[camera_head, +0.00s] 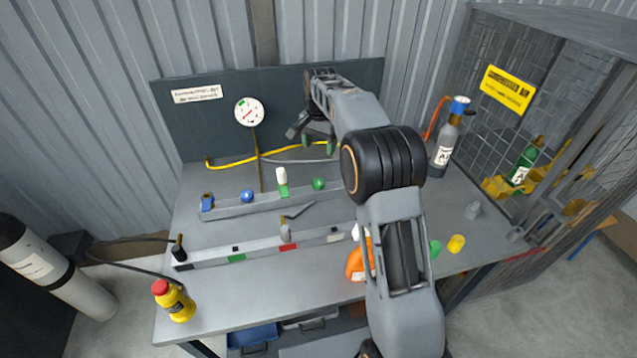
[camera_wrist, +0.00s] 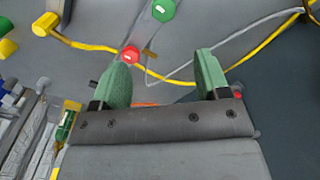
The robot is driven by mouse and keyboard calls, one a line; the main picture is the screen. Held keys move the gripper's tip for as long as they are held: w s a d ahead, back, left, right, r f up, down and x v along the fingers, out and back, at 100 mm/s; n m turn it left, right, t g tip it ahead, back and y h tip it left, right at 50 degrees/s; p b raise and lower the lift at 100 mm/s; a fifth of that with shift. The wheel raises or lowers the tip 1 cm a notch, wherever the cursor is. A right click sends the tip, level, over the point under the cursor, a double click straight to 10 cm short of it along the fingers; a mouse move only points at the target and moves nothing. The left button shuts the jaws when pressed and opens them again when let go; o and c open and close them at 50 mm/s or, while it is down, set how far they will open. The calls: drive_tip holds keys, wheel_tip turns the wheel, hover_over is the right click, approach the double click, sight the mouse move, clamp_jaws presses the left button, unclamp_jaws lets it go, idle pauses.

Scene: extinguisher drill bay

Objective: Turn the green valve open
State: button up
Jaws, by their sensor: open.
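A round green valve knob (camera_head: 319,184) sits on the grey rail (camera_head: 235,211) on the bench. My gripper (camera_head: 318,143) is above the back of the bench, near the back panel and apart from the green knob. In the wrist view its two green-padded fingers (camera_wrist: 163,68) are spread wide with nothing held between them. A red round knob (camera_wrist: 131,54) shows close to the left finger, and the green knob lies beyond the fingertips.
A blue knob (camera_head: 247,196) and a white-and-green piece (camera_head: 282,180) are on the same rail. A yellow hose (camera_head: 232,163) runs along the back below a gauge (camera_head: 249,112). A grey cylinder (camera_head: 445,142) stands at right beside a mesh cage (camera_head: 565,80). My arm hides part of the bench.

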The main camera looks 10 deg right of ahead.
sight(318, 181)
drive_tip(key=f, duration=1)
drive_tip(key=w+f, duration=0.1)
drive_tip(key=f, duration=0.4)
drive_tip(key=shift+r, duration=0.1)
drive_tip(key=c, duration=0.9)
drive_tip(key=shift+c, duration=0.2)
